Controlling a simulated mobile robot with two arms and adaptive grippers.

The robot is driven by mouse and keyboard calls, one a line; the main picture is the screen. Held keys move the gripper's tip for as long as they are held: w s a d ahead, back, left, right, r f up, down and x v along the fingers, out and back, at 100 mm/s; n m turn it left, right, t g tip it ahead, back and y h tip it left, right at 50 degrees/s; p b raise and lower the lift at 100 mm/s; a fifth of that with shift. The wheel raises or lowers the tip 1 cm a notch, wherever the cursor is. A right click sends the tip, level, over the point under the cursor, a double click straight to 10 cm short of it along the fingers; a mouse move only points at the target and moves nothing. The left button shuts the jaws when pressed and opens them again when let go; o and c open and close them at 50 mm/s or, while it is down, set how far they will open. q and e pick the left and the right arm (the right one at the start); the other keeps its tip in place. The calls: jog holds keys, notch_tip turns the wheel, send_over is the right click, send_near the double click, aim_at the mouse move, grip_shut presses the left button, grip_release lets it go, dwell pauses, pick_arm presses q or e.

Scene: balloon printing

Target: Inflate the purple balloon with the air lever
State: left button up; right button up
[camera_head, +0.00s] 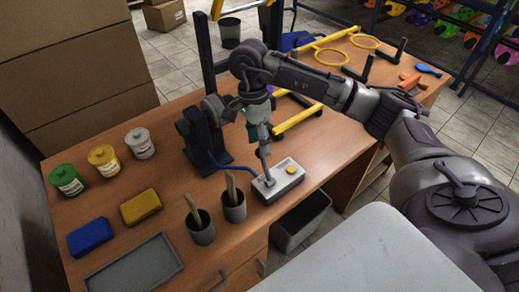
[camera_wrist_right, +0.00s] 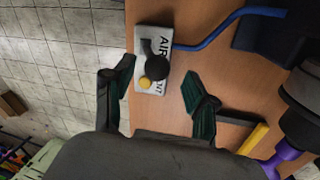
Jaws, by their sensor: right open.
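A small white air box (camera_head: 280,184) sits on the wooden table, with an upright grey lever (camera_head: 265,160) and a yellow button (camera_head: 291,169). The box (camera_wrist_right: 142,80), the dark lever knob (camera_wrist_right: 154,64) and the yellow button (camera_wrist_right: 145,83) also show in the right wrist view. My right gripper (camera_head: 260,134) is above the box and open. In its wrist view the fingers (camera_wrist_right: 157,97) are spread, with the lever just beyond and between them. The purple balloon (camera_wrist_right: 282,161) shows partly at the lower right of that view, by a dark stand. My left gripper is not in view.
A dark stand (camera_head: 203,145) with a blue hose (camera_head: 236,169) stands left of my right gripper. Two dark cups (camera_head: 200,228) with sticks are in front. Paint jars (camera_head: 103,160), sponges (camera_head: 141,207) and a grey tray (camera_head: 132,267) lie to the left. A yellow frame (camera_head: 297,119) lies behind.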

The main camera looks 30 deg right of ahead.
aim_at(265, 166)
jog(key=shift+s+f, duration=0.25)
jog(key=shift+f, duration=0.3)
jog(key=shift+s+f, duration=0.2)
jog(key=shift+f, duration=0.35)
jog(key=shift+f+p, duration=0.35)
jog(key=shift+f, duration=0.3)
jog(key=c, duration=1)
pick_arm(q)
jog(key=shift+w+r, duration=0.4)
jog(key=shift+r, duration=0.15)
pick_arm(e)
grip_shut()
